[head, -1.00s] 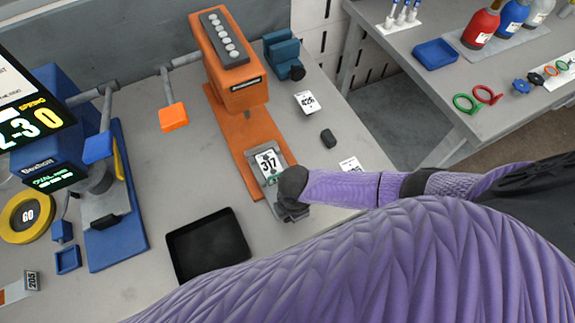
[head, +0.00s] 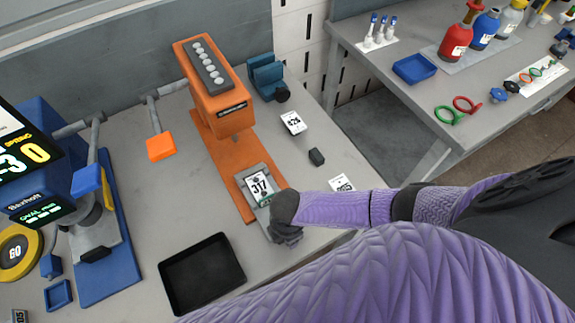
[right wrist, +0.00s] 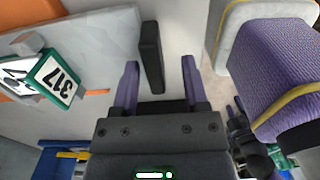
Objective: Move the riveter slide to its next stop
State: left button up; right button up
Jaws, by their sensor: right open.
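The orange riveter (head: 217,98) stands on the table with an orange base strip running toward me. Its grey slide (head: 248,176) sits on the near part of that strip and carries a part labelled 317 (head: 260,187). In the right wrist view the 317 label (right wrist: 62,78) is at the left, beside the slide's grey plate (right wrist: 85,40). My right gripper (head: 287,232) is at the slide's near end and hides it in the head view. In the right wrist view my right gripper (right wrist: 162,80) is open, with a dark upright bar (right wrist: 151,55) between its purple fingers, not clamped.
A black tray (head: 202,272) lies left of my right gripper. A small dark block (head: 316,157) and white labelled cards (head: 293,122) lie to the right. A blue press (head: 105,235) stands at the left, and an orange paddle (head: 161,147) hangs beside the riveter.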

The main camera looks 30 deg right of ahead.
notch_tip(320, 180, up, 10)
jog(key=p, duration=0.3)
jog(key=shift+f, duration=0.25)
